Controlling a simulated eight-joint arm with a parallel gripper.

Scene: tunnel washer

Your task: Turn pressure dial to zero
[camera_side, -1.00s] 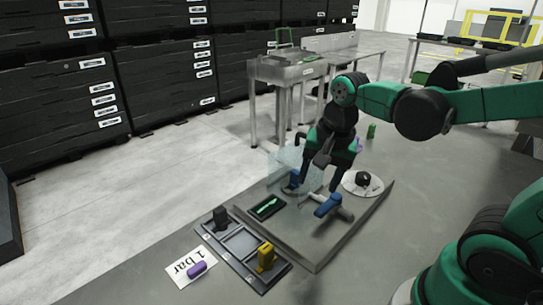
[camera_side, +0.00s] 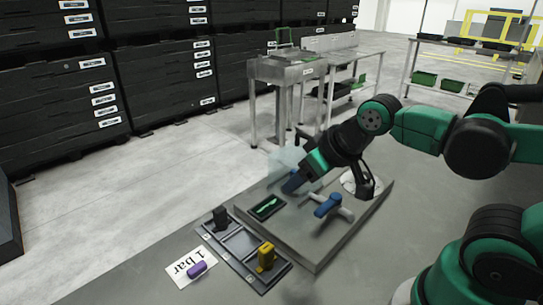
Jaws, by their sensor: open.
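The pressure dial (camera_side: 348,181) appears as a white round disc on the right part of the grey metal plate (camera_side: 318,251). Its black knob is hidden behind my gripper (camera_side: 367,190) in this view. My gripper is open, with its fingers pointing down at the dial's right side. I cannot tell whether the fingers touch the knob or sit around it. A small dark display (camera_side: 267,207) with a green marking lies on the left of the plate.
A blue-handled valve (camera_side: 328,207) stands left of my gripper, and another blue part (camera_side: 292,184) is farther back near a clear box. A tray (camera_side: 240,243) holds a black block and a yellow block (camera_side: 266,256). A purple cylinder (camera_side: 197,270) lies on a "1 bar" card (camera_side: 180,268).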

